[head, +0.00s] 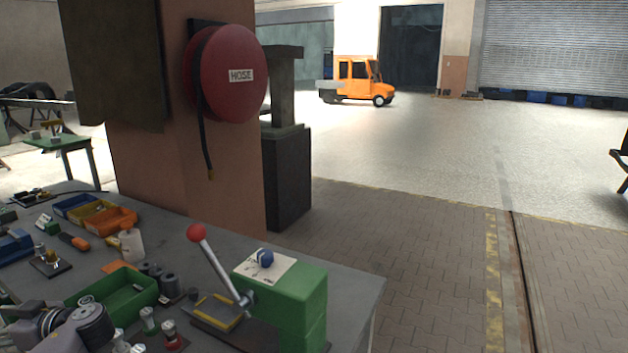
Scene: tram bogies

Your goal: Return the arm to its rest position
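No fingertips of my left or right gripper can be made out in the head view. A grey, rounded, jointed shape (72,330) shows at the bottom left over the workbench (350,284); I cannot tell whether it is part of my arm or a thing on the bench. Whether either gripper holds anything is not shown.
On the bench stand a green lever press (300,300) with a red-knobbed lever (197,233), a green tray (125,290) and coloured bins (110,220). A brick pillar (225,185) with a red hose reel (228,74) rises behind.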

